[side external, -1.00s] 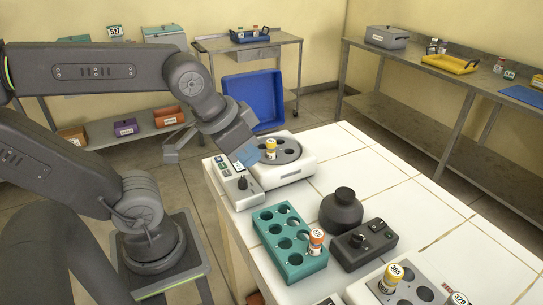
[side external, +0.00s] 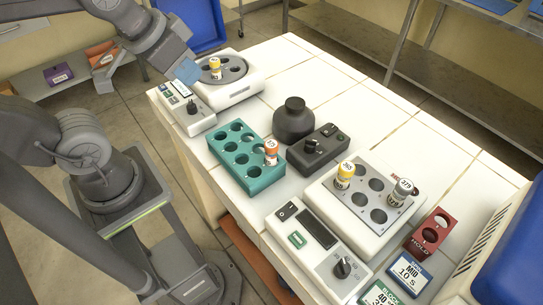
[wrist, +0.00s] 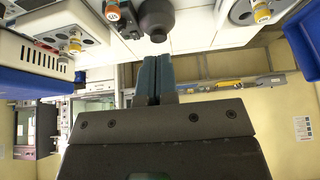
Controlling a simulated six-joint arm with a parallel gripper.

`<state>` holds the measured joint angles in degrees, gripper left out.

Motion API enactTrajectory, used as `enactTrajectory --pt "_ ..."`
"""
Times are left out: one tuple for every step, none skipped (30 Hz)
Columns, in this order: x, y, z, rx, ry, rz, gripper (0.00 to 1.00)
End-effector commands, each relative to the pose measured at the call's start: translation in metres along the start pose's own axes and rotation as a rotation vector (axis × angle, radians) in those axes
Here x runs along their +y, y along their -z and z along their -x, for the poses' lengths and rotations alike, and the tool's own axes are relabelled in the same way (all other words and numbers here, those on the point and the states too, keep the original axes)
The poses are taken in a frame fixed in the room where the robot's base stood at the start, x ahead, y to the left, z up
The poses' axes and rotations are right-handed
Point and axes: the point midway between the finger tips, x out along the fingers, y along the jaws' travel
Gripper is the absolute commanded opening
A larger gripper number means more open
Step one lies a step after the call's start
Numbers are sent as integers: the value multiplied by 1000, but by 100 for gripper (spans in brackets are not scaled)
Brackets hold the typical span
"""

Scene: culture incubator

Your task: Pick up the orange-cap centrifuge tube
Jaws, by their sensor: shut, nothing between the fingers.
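The orange-cap tube (side external: 271,150) stands upright in a right-hand hole of the teal rack (side external: 228,168) on the white tiled bench. It also shows at the top of the wrist view (wrist: 112,12). My gripper (side external: 188,72) is behind and left of the rack, by the round-topped device, well apart from the orange-cap tube. In the wrist view my gripper's two blue fingers (wrist: 155,62) are together with nothing between them. The tube's lower part is hidden in the rack.
A yellow-cap tube (side external: 215,65) sits in the round device beside my gripper. A dark bottle (side external: 294,122) and black control box (side external: 318,150) stand right of the rack. A white block device (side external: 365,205) holds yellow-cap and grey-cap tubes.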

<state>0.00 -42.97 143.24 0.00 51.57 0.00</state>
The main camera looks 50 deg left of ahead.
Motion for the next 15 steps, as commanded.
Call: enactTrajectory --pt "0 0 0 0 0 0 0" --pt "0 0 0 0 0 0 0" --pt "0 0 0 0 0 0 0" --pt "0 0 0 0 0 0 0" --pt "0 0 0 0 0 0 0" --pt "0 0 0 0 0 0 0" --pt "0 0 0 0 0 0 3" --pt "0 0 0 0 0 0 6" --pt "0 0 0 0 0 0 10" --pt "0 0 0 0 0 0 12" --pt "0 0 0 0 0 0 15" --pt "0 0 0 0 0 0 19" --pt "0 0 0 0 0 0 22" --pt "0 0 0 0 0 0 25" --pt "0 0 0 0 0 0 29"
